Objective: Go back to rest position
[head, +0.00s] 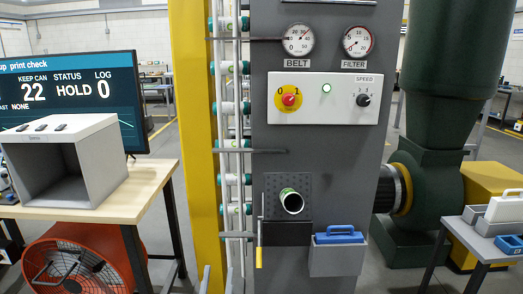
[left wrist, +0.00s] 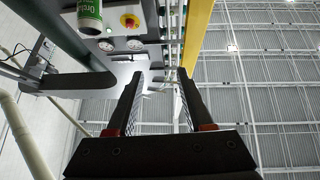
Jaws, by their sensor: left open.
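My left gripper (head: 216,281) shows only as two grey fingertips at the bottom edge of the head view, in front of the yellow post's foot. In the left wrist view its two dark fingers (left wrist: 158,85) stand apart with nothing between them. A green and white can (head: 291,201) sits at the grey machine panel with its round end facing me. A green and white can also shows in the left wrist view (left wrist: 90,14), at the top left, apart from the fingers. My right gripper is in neither view.
The grey machine column (head: 315,150) carries gauges and a red knob (head: 289,100). A grey bin (head: 338,258) holds a blue-handled item. A wooden table (head: 150,190) with a grey open box (head: 85,160) stands left, above an orange fan (head: 75,260). A side table is at right.

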